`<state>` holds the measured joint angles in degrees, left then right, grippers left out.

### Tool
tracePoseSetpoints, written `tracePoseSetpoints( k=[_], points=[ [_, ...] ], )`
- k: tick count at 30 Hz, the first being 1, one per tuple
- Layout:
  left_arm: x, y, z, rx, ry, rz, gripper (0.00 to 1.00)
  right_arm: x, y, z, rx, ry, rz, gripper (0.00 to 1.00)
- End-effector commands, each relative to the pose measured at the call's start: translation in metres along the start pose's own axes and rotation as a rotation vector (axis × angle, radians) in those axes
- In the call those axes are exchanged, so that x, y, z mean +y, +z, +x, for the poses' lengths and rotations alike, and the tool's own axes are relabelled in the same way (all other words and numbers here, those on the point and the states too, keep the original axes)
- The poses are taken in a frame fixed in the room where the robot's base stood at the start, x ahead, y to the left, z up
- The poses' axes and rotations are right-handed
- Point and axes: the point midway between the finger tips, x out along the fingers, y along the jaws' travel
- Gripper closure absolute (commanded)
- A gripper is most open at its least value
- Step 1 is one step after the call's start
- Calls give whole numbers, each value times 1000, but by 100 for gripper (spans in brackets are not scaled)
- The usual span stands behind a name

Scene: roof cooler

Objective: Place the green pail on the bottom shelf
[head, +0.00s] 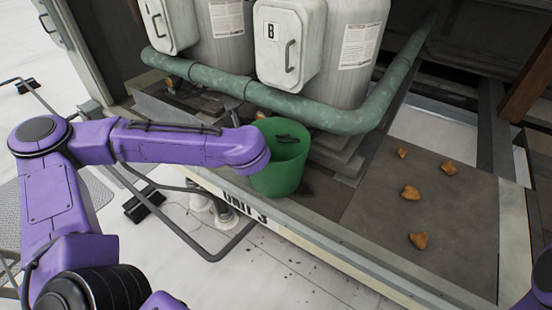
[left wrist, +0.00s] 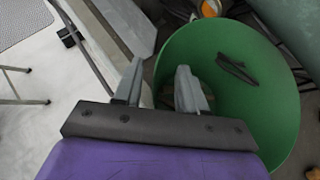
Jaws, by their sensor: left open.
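The green pail (head: 278,178) stands upright on the dark deck of the unit, near its front edge and below the green pipe. A dark, thin object lies inside it. My left arm reaches to the pail's left side; the gripper itself is hidden there in the head view. In the left wrist view the left gripper (left wrist: 160,88) is open. One finger is outside the wall of the pail (left wrist: 283,120) and the other over its inside, with the rim between them. I cannot tell whether they touch it. I cannot make out a bottom shelf. My right gripper is not in view.
A thick green pipe (head: 315,114) runs behind the pail, in front of white tanks with boxes, one marked B (head: 287,45). Several brown lumps (head: 410,192) lie on the deck (head: 375,230) to the right. A rail (head: 190,247) stands below left.

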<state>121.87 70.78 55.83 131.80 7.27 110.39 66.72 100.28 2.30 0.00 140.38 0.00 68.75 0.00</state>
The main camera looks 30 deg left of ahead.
Motion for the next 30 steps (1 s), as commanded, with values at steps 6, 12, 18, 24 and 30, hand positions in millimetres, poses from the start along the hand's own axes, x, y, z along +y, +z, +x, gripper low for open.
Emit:
tracePoseSetpoints(
  k=[6, 12, 18, 24, 30],
  points=[
    [0, -1, 9, 1, -1, 1, 59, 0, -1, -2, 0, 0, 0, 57],
    [0, -1, 9, 1, -1, 1, 98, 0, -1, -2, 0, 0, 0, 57],
    [0, -1, 9, 1, 0, 2, 100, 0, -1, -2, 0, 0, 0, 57],
    [0, -1, 9, 1, 0, 2, 100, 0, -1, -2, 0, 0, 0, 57],
    [0, -2, 9, 2, 0, 3, 100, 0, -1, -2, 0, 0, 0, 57]
  ],
)
